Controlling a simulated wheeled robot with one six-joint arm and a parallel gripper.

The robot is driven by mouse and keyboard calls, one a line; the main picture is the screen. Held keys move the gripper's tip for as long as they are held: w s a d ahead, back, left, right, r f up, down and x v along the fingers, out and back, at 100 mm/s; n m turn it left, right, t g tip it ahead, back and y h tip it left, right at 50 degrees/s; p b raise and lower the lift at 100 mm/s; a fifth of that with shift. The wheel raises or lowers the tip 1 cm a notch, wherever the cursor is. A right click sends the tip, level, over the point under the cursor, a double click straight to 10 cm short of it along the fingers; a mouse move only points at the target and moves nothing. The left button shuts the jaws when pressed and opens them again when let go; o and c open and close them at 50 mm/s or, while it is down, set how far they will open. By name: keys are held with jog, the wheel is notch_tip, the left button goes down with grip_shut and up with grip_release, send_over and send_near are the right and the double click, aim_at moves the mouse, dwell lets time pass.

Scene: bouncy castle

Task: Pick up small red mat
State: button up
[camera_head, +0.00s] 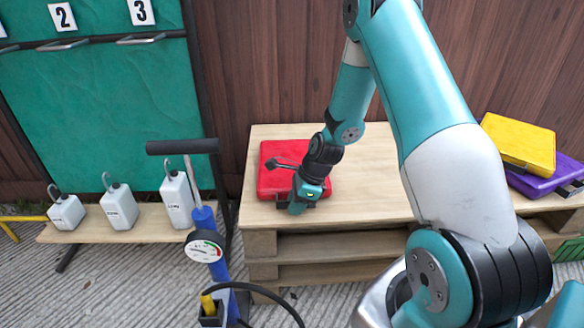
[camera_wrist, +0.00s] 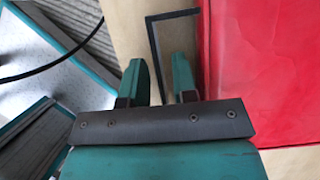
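The small red mat (camera_head: 270,182) lies flat on the wooden pallet table, near its left end. It fills the right side of the wrist view (camera_wrist: 270,70). A dark bracket-shaped handle (camera_wrist: 154,42) sticks out from the mat's edge. My gripper (camera_head: 298,206) is low at the mat's front edge and hides part of it. In the wrist view my gripper (camera_wrist: 158,72) has its two teal fingers apart. The handle's outer bar runs between them, with a gap visible to each finger. The contact depth is hard to tell.
The pallet table (camera_head: 375,180) has bare wood right of the mat. A yellow mat (camera_head: 518,142) lies on a purple mat (camera_head: 545,184) at the right. A blue pump (camera_head: 205,225) stands in front at the left, beside several white weights (camera_head: 119,207).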

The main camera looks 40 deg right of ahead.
grip_shut()
